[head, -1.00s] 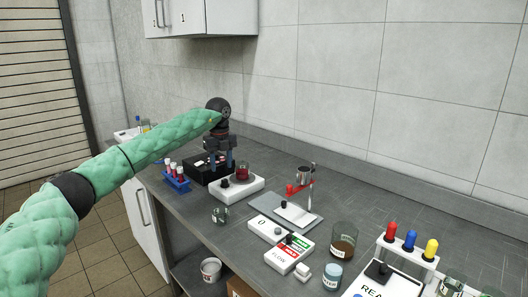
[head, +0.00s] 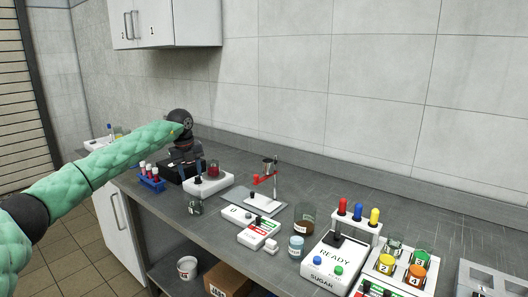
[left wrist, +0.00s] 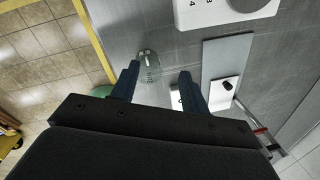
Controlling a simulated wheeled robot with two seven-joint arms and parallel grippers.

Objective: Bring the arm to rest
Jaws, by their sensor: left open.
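My left arm, in a green padded sleeve, reaches in from the left in the head view. Its left gripper (head: 186,160) is above the back left of the counter, beside the white stirrer base with a red-filled beaker (head: 213,169). In the left wrist view the two dark blue fingers (left wrist: 157,88) stand wide apart with nothing held between them. A clear glass beaker (left wrist: 149,67) stands on the counter below, showing near the left finger. My right gripper is not in view.
A blue rack of red tubes (head: 151,178) and a black device (head: 180,168) stand close to the gripper. A stand with a red clamp (head: 264,180), a brown-filled beaker (head: 303,218) and a READY box (head: 338,256) are further right. A wall cabinet (head: 165,22) hangs above.

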